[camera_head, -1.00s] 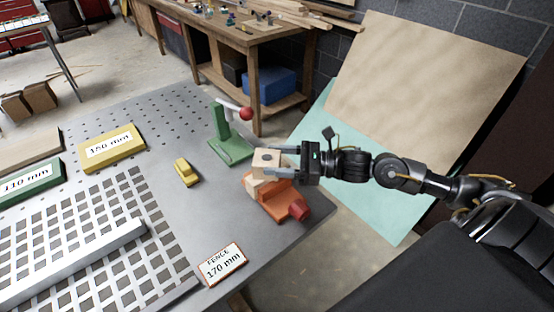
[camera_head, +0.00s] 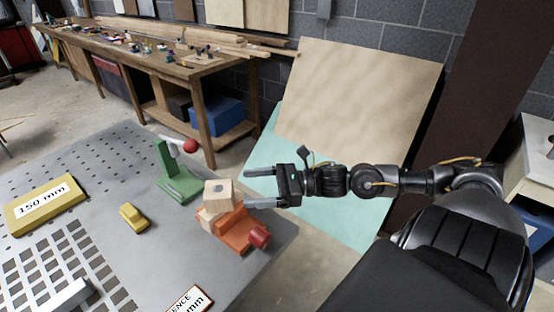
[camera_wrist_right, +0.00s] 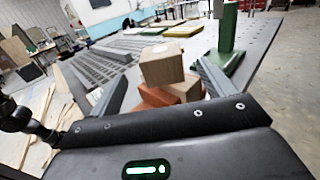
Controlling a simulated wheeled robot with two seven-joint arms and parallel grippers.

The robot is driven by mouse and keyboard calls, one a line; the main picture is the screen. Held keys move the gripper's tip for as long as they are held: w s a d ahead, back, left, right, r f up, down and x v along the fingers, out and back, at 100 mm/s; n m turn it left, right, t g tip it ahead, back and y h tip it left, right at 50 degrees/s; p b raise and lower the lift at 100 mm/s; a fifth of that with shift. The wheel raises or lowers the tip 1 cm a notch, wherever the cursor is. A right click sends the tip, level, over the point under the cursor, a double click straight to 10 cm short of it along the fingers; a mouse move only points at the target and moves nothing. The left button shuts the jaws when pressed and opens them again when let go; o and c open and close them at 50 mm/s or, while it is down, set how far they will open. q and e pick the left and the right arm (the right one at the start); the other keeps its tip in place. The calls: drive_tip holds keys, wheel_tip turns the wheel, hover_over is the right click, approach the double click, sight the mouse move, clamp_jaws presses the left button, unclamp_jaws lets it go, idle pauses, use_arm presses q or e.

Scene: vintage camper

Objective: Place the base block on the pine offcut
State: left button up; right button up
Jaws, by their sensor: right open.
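That piece sits at the orange vise (camera_head: 240,231) with the red knob. The cube is turned slightly relative to the piece below. In the right wrist view the cube (camera_wrist_right: 161,66) stands beyond my fingers, above the orange vise (camera_wrist_right: 152,98). My right gripper (camera_head: 250,187) is open and empty, just right of the cube and apart from it. My left gripper is not in view.
A green toggle clamp (camera_head: 176,180) with a red ball handle stands behind the cube on the perforated metal table (camera_head: 110,165). A small yellow block (camera_head: 134,217) and a yellow 150 mm bar (camera_head: 45,203) lie to the left.

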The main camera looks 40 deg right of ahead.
drive_tip(key=shift+p+v, duration=0.8)
drive_tip(key=shift+v, duration=2.15)
